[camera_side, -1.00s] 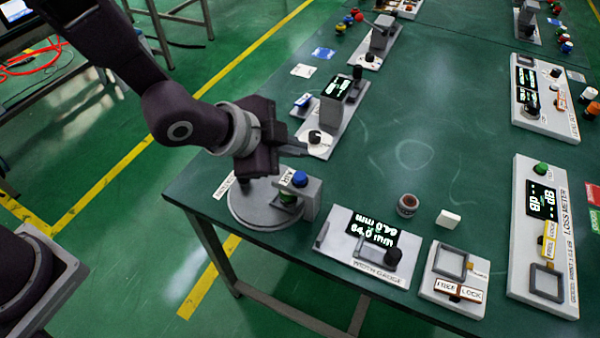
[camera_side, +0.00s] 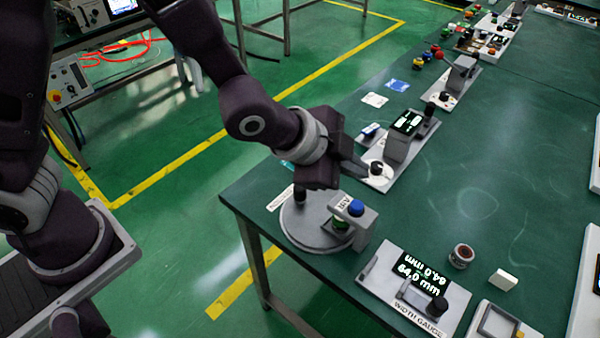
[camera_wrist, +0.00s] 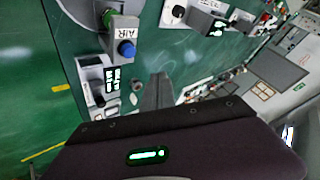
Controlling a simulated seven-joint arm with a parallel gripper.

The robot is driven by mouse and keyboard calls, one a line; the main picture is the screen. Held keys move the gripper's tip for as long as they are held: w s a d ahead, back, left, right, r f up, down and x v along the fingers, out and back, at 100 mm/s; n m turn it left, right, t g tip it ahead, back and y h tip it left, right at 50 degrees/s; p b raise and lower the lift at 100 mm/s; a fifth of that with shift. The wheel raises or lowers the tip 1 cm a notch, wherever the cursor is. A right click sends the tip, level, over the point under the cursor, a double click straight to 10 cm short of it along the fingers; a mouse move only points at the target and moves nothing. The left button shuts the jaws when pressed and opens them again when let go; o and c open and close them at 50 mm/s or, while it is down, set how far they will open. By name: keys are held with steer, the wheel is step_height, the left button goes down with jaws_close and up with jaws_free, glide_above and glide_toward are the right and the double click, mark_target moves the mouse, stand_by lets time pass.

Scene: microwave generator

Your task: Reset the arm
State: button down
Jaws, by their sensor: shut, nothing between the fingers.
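My gripper (camera_side: 357,168) is shut and empty. It hangs above the table's left corner, over the far side of the round grey base (camera_side: 303,226) of the AIR fixture. The fixture's grey block (camera_side: 352,212) carries a blue button (camera_side: 356,208) and has a green part below it. In the wrist view the shut fingers (camera_wrist: 158,88) point out over the green table, and the blue button (camera_wrist: 126,49) is left of them. My arm reaches in from the upper left of the side view.
Another display device (camera_side: 397,150) stands behind my gripper. The table's middle (camera_side: 490,170) is clear.

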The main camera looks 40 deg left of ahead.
steer(key=s+a+r+n+y, duration=0.2)
steer(key=s+a+r+n, duration=0.55)
steer(key=a+r, duration=0.5)
steer(key=s+a+n+g, duration=0.1)
steer(key=s+a+n, duration=0.2)
steer(key=s, duration=0.5)
steer(key=s+a+r+n+g+y, duration=0.1)
steer(key=s+a+n, duration=0.2)
steer(key=s, duration=0.6)
steer(key=shift+a+g+y, duration=0.3)
steer(key=shift+a, duration=0.8)
